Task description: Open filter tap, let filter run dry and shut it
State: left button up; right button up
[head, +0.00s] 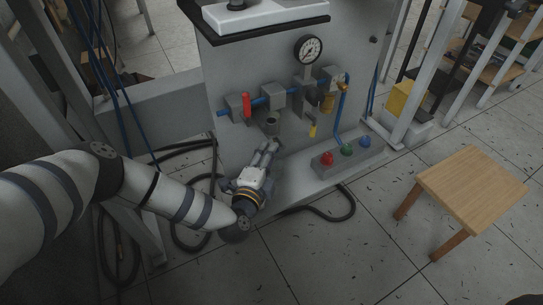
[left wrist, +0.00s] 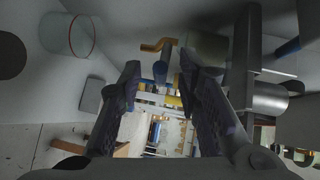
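A row of grey valve and filter blocks sits on the panel, joined by a blue pipe. A small dark bowl (head: 271,124) hangs below the middle block (head: 272,97). To its right, a yellow part (head: 312,131) hangs low, and an amber part (head: 327,103) sits higher. I cannot tell for sure which part is the filter tap. My left gripper (head: 270,146) is open and empty in front of the panel, below the blocks. My right gripper is not in view.
A red handle (head: 246,104) and a pressure gauge (head: 308,50) are on the panel. A button box (head: 346,157) with red, green and blue buttons stands on the ledge. A wooden stool (head: 474,185) is at right. Black hoses (head: 335,213) lie on the floor.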

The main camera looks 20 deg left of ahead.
pick_arm(q)
jog(key=shift+w+a+f, duration=0.1)
jog(key=shift+w+f, duration=0.15)
jog(key=shift+w, duration=0.7)
jog(key=shift+w+r, duration=0.1)
jog(key=shift+w, duration=0.05)
grip_shut()
jog(key=shift+d+f+n+t+p, duration=0.2)
jog(key=shift+f+n+t+p, duration=0.2)
jog(key=shift+f+n+t, duration=0.2)
jog(key=n+t+b, duration=0.1)
jog(key=b, duration=0.1)
jog(key=n+t+b, duration=0.1)
jog(key=n, duration=0.1)
jog(key=shift+w+f+t+y+b, duration=0.1)
jog(key=shift+f+t+y+b, duration=0.2)
jog(key=shift+f+b, duration=0.1)
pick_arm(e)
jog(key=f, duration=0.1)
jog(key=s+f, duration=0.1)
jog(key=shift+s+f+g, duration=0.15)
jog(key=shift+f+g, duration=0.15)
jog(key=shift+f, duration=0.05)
